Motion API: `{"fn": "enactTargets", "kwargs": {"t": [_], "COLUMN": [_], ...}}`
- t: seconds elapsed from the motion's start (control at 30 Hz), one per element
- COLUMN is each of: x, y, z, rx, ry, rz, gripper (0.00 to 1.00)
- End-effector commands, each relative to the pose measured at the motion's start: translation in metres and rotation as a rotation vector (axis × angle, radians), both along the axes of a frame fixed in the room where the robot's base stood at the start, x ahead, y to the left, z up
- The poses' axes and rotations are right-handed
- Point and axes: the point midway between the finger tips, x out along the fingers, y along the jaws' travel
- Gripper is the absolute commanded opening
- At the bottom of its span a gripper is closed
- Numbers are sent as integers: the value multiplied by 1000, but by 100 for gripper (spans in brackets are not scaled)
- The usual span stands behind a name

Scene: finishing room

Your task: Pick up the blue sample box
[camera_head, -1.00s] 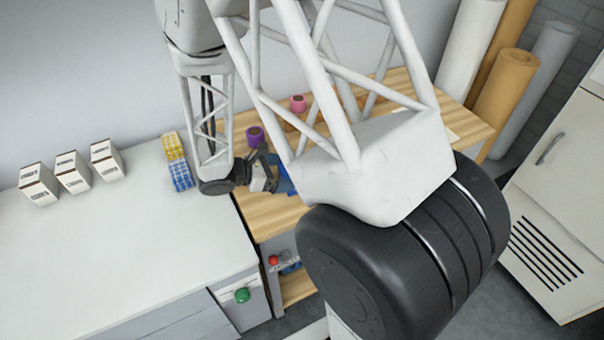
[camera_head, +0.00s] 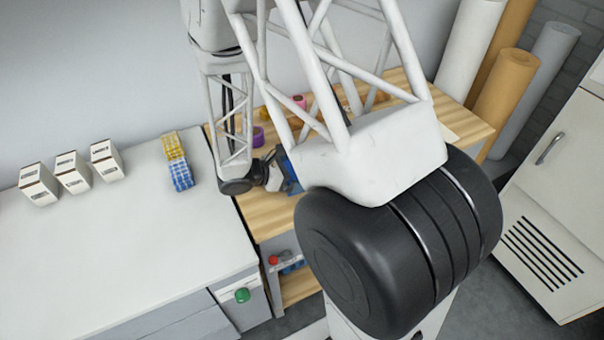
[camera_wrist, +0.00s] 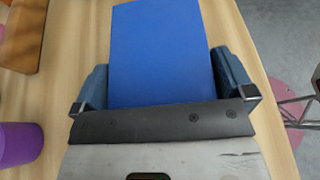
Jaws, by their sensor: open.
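The blue sample box (camera_wrist: 158,50) lies between the two fingers of my gripper (camera_wrist: 162,84) in the wrist view, with its flat blue face toward the camera. The jaws are open, and a narrow gap shows beside the box near the right finger. In the head view only a blue part of the box (camera_head: 291,172) shows beside my gripper (camera_head: 277,174); my arm hides the rest. The box is over the wooden bench top (camera_head: 262,212).
A purple roll (camera_wrist: 18,143) stands left of my gripper, with a brown wooden block (camera_wrist: 48,35) beyond it. A pink roll (camera_head: 299,101) stands farther back. Yellow and blue packs (camera_head: 178,160) and white cartons (camera_head: 72,172) stand on the white counter (camera_head: 120,240).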

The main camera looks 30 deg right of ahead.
Motion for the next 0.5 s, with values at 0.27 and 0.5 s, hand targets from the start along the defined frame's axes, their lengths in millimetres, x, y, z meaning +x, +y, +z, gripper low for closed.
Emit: {"fn": "enactTargets", "kwargs": {"t": [0.27, 0.5], "x": [0, 0], "y": [0, 0], "z": [0, 0], "rx": [0, 0], "ry": [0, 0], "rz": [0, 0], "gripper": [91, 65]}}
